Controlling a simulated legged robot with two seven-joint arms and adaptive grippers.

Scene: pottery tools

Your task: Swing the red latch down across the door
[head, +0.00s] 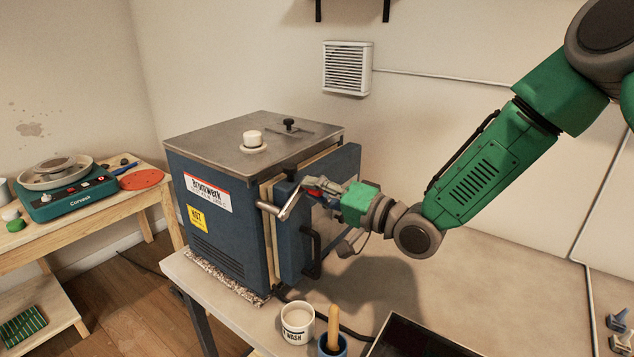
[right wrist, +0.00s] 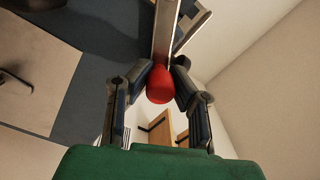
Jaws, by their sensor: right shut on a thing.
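The kiln is a blue box with a grey metal top (head: 215,140). Its blue door (head: 291,250) has a black handle (head: 313,254) and stands on the kiln's right side, with a cream layer along its edge. The latch's bare metal bar (head: 291,205) slants up to the right at the door's upper part. Its red grip (right wrist: 160,86) shows between my fingers in the right wrist view; in the head view it is mostly covered. My right gripper (head: 314,188) is shut on the red grip, and both fingertips (right wrist: 166,74) flank it. My left gripper is not in view.
A white mug (head: 297,323) and a blue cup (head: 333,346) with a wooden handle stand at the table's front. A dark tray (head: 420,338) lies beside them. The tabletop (head: 480,280) to the right is mostly clear. A pottery wheel (head: 70,196) stands on the left bench.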

